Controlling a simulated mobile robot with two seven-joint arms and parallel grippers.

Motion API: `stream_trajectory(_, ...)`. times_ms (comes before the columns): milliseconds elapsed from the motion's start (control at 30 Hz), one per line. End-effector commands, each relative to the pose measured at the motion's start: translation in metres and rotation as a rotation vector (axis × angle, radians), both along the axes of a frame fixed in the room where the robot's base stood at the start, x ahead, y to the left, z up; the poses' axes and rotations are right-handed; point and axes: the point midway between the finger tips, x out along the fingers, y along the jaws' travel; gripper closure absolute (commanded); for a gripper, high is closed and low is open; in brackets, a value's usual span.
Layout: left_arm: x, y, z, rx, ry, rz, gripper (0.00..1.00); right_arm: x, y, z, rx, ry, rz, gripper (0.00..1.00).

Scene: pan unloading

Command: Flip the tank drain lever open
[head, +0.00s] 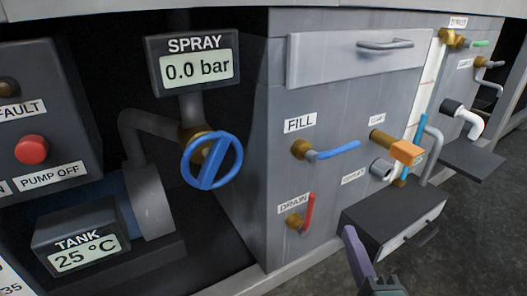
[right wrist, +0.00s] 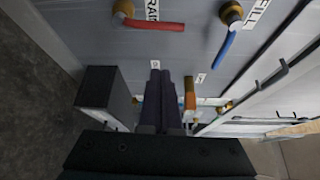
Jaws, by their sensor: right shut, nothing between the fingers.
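The red drain lever (head: 309,211) sits on a brass valve at the lower left of the grey tank panel, beside the DRAIN label (head: 293,204). Its handle points up along the panel in the head view. In the right wrist view the red lever (right wrist: 158,25) is at the top, with its handle extending right from the brass fitting. My right gripper (head: 349,233) is at the bottom of the head view, right of the lever and apart from it. Its dark fingers (right wrist: 160,75) are together and empty. My left gripper is not in view.
The blue FILL lever (head: 337,151) is above the drain. A dark box (head: 405,218) juts from the panel at right, close to my right gripper. An orange-handled valve (head: 407,152) is above it. A blue handwheel (head: 212,160) stands left under the SPRAY display (head: 196,68).

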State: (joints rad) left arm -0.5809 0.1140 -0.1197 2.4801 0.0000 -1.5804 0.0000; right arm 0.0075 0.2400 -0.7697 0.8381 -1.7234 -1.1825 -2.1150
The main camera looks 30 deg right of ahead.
Motion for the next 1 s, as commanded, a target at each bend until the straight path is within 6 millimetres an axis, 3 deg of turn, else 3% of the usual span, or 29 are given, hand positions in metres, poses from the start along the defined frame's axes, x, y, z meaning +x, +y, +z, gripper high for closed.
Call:
stream_trajectory(100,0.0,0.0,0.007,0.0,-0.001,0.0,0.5,-0.016,0.008,0.001,0.001,0.003,0.0,1.0)
stream_trajectory(267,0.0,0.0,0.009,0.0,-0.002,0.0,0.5,-0.027,0.012,0.001,0.0,0.001,0.0,1.0)
stream_trajectory(800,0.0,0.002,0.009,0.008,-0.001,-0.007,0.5,-0.027,0.013,0.001,0.001,0.0,0.0,1.0)
stream_trajectory(900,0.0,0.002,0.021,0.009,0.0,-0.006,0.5,-0.029,0.011,0.013,0.042,-0.014,-0.023,1.0)
stream_trajectory(1000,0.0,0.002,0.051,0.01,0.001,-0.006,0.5,-0.033,0.006,0.046,0.177,-0.06,-0.099,1.0)
